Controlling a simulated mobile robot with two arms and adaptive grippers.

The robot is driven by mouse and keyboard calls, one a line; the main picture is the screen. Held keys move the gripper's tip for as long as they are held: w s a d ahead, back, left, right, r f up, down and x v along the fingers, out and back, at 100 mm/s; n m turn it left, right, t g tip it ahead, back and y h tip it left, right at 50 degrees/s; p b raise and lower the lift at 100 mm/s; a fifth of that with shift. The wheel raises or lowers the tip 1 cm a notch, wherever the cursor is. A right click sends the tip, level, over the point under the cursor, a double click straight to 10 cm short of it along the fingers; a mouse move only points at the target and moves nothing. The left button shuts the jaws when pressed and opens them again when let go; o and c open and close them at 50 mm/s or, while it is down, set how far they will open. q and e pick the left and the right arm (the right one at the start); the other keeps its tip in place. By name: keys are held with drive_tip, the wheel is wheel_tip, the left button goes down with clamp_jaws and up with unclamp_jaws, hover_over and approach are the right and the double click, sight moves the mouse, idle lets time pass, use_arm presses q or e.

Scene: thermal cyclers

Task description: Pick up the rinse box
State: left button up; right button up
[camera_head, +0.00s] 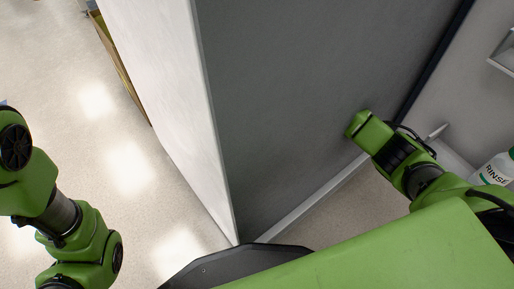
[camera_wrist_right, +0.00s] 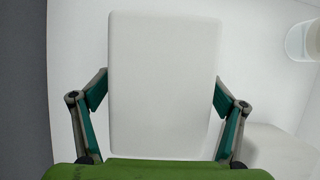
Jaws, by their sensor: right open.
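A white container with a green-edged label that reads "RINS…" (camera_head: 494,170) stands at the right edge of the head view, partly cut off and partly behind my right arm. In the right wrist view, a plain white block with rounded corners (camera_wrist_right: 163,50) fills the middle; no label shows, so I cannot tell whether it is the rinse box. My right gripper (camera_wrist_right: 160,85) is open, with one finger at each side of this block. I cannot tell whether the fingers touch it. Neither gripper shows in the head view; only arm links do.
A large grey panel with a white edge (camera_head: 300,90) stands between my arms. A pale shelf (camera_head: 505,52) is at the upper right. Open floor (camera_head: 125,165) lies at left. A clear round vessel (camera_wrist_right: 301,42) is at the wrist view's upper right.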

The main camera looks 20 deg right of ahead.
drive_tip(key=shift+r, duration=0.1)
drive_tip(key=c, duration=1.3)
drive_tip(key=shift+r, duration=0.25)
